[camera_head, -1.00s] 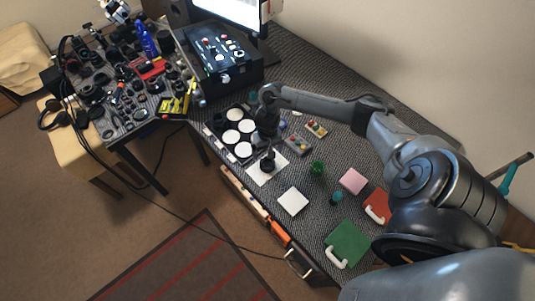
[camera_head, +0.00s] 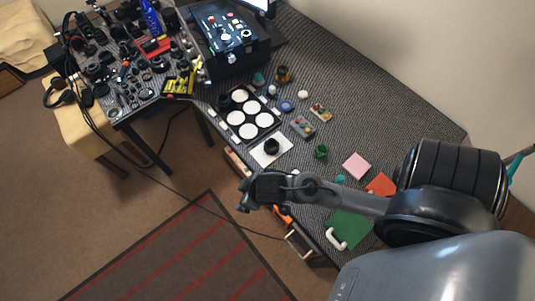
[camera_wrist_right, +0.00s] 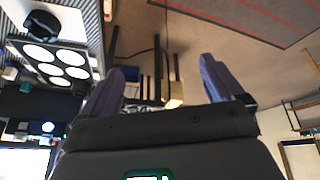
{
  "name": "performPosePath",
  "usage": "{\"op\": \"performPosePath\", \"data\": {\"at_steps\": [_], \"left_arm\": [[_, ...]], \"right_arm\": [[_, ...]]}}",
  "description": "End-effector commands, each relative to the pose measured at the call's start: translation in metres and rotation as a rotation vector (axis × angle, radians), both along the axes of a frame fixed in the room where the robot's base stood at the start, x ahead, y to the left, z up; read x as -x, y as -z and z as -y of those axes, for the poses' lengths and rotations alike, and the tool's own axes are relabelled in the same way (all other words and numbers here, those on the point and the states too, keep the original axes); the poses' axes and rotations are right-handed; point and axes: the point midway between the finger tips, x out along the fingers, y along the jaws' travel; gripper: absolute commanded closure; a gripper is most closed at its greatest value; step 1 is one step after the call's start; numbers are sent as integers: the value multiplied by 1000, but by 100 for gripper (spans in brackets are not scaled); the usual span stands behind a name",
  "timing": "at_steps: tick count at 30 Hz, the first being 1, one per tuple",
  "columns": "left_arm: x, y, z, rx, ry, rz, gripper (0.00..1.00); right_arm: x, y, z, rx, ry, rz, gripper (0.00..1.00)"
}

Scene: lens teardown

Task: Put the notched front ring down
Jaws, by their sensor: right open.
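A black round part (camera_head: 271,146) sits on a white square mat (camera_head: 257,156) beside the tray. It also shows in the right wrist view (camera_wrist_right: 42,24). It may be the notched front ring or the lens body with it; the notches are too small to make out. My right gripper (camera_head: 245,198) is out past the front edge of the table, to the lower left of the mat and apart from it. The right wrist view shows its two fingers (camera_wrist_right: 163,85) spread with nothing between them. My left gripper is out of view.
A black tray (camera_head: 219,119) with white round pads lies left of the mat. A green cup (camera_head: 321,151), a pink pad (camera_head: 357,166) and a button block (camera_head: 302,127) stand to the right. A crowded side table (camera_head: 125,75) is at the upper left.

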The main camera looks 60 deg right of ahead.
Motion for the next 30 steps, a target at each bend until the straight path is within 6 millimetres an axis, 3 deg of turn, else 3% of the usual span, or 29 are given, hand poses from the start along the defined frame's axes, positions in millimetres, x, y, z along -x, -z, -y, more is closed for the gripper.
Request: {"op": "performPosePath", "data": {"at_steps": [3, 9, 23, 30], "left_arm": [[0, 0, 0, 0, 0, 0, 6], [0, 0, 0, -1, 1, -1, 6], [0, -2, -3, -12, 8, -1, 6], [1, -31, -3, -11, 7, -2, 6]], "right_arm": [[31, -17, 4, 0, -2, -59, 5], [60, -31, 12, -4, -19, -121, 5], [65, -35, 13, -4, -28, -132, 5], [64, -65, 13, -4, -28, -132, 5]]}}
